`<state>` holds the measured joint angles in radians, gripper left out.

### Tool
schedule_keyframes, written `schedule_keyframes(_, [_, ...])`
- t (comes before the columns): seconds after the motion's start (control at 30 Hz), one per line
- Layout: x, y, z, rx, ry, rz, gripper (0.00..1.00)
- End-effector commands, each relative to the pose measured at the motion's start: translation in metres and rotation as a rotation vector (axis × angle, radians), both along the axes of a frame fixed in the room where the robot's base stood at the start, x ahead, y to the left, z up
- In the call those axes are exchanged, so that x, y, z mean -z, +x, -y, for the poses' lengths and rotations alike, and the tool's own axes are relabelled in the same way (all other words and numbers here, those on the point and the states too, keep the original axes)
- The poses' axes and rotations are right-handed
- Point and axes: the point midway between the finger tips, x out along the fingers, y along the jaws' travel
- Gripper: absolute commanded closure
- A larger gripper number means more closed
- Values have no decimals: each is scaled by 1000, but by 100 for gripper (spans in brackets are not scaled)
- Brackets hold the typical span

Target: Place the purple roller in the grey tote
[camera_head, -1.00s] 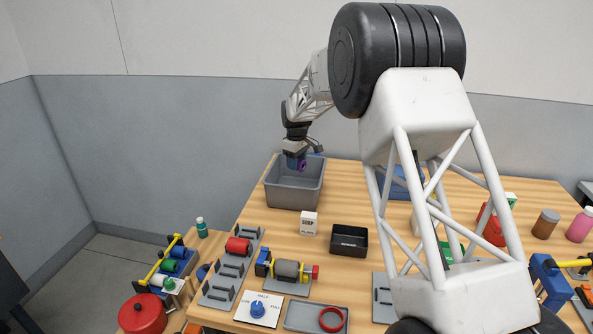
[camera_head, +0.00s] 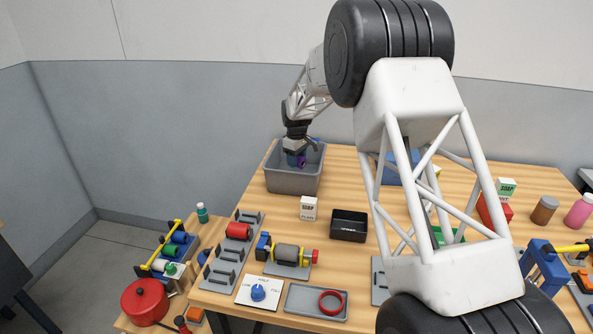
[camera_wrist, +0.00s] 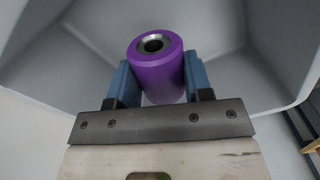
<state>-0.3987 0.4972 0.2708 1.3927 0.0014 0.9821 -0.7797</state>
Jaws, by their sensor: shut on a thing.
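The purple roller (camera_wrist: 158,75) is held between the two blue fingers of my gripper (camera_wrist: 160,82), which is shut on it. In the head view my gripper (camera_head: 294,160) is at the grey tote (camera_head: 291,183), with the fingers and roller inside its opening, and only a little purple shows. The wrist view shows the tote's grey inner walls (camera_wrist: 225,35) around the roller. Whether the roller touches the tote floor cannot be told.
A soap box (camera_head: 308,208) and a black bin (camera_head: 348,225) stand in front of the tote. A rack with a red roller (camera_head: 239,231) is at the left front. Bare wood lies right of the tote (camera_head: 342,165). My arm hides part of the table.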

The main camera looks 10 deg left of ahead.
Motion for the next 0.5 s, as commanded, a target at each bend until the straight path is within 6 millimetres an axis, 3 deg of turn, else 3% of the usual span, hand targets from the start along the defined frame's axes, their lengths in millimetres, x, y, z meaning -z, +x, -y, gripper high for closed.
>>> schedule_keyframes(0.17, [5,0,0,0,0,0,82])
schedule_keyframes(0.5, [43,0,0,0,0,0,82])
